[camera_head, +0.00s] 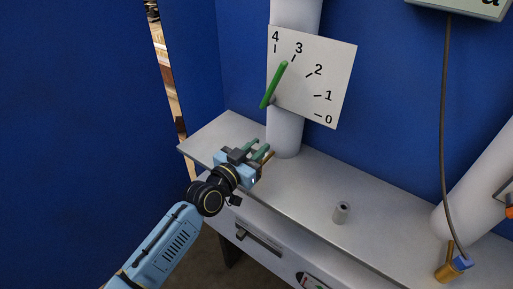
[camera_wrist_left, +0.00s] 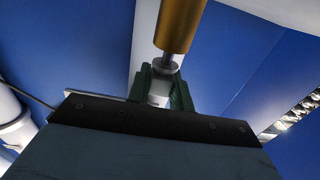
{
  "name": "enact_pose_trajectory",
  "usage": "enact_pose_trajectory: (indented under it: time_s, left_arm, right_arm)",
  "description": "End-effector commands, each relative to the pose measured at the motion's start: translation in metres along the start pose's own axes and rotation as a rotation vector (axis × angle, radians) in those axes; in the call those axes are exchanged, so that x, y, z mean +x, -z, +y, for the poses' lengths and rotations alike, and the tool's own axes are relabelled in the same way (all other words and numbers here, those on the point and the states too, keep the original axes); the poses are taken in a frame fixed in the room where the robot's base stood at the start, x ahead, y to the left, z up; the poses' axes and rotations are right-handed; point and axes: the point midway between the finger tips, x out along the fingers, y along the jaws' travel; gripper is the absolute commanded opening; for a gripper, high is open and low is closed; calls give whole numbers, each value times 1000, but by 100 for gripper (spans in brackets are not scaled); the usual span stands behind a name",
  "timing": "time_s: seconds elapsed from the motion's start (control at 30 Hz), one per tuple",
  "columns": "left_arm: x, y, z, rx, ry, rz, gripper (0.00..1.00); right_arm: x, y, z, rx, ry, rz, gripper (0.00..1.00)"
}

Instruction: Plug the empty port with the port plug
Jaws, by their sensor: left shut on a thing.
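My left gripper (camera_head: 259,152) is above the left part of the grey bench. Its green fingers are shut on the port plug, whose brass-coloured cylinder (camera_head: 267,159) shows just beyond the fingertips. In the left wrist view the green fingers (camera_wrist_left: 161,88) clasp the plug's pale end, and its brass body (camera_wrist_left: 181,25) points away from the gripper. A short grey cylinder (camera_head: 341,213) with a dark opening on top stands on the bench, to the right of the gripper. I cannot tell for sure whether it is the empty port. My right gripper is out of view.
The grey bench (camera_head: 300,190) has free room around the cylinder. A white post with a dial plate (camera_head: 335,75) and green pointer (camera_head: 273,85) rises behind the gripper. At the right are a brass fitting (camera_head: 446,272) with a blue connector, a hanging cable (camera_head: 444,130) and a slanted white pipe.

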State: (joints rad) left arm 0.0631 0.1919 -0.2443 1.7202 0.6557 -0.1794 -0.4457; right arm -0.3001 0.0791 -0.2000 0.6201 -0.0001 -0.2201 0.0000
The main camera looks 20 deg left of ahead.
Motion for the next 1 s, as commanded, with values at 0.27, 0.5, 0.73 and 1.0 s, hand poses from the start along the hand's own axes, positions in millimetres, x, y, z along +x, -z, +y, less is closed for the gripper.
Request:
enact_pose_trajectory:
  time_s: [0.27, 0.5, 0.73, 1.0]
  left_arm:
    - [0, -8, 0, 0, 0, 0, 0]
    - [0, -14, 0, 0, 0, 0, 0]
    - [0, -14, 0, 0, 0, 0, 44]
    - [0, -14, 0, 0, 0, -1, 47]
  right_arm:
    - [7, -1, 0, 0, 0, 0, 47]
    - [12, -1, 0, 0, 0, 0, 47]
    - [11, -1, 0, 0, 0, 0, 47]
    - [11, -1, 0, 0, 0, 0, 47]
